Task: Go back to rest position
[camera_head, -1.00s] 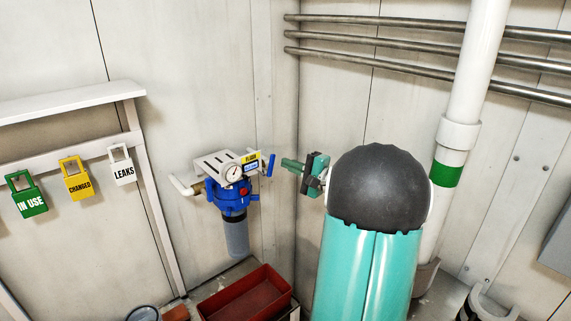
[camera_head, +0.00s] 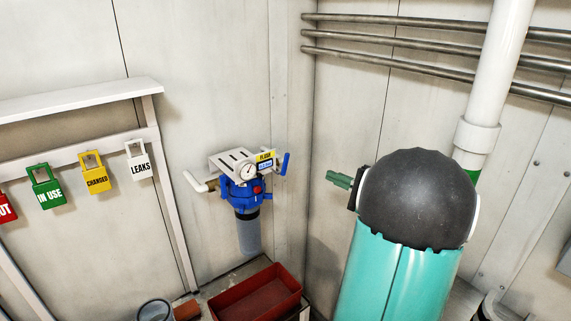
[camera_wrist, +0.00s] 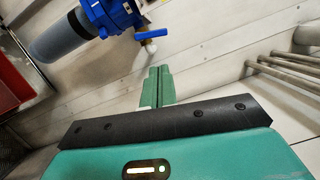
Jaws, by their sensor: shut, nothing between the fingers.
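My gripper (camera_head: 339,180) shows in the head view as green fingers sticking out left of my arm's dark rounded joint. It also shows in the wrist view (camera_wrist: 157,87), where its two green fingers lie together, shut and empty. The blue filter unit (camera_head: 243,190) with a white bracket, a round gauge and a grey bowl is on the wall left of my gripper, clearly apart from it. Its blue head (camera_wrist: 108,15) and grey bowl show at the top left of the wrist view. My arm hides the wall behind it.
A red bin (camera_head: 257,293) stands low below the filter. Tags hang from a white rack at left, including a green IN USE tag (camera_head: 47,188) and a white LEAKS tag (camera_head: 139,162). Metal pipes (camera_head: 430,63) and a white vertical pipe (camera_head: 492,80) are at right.

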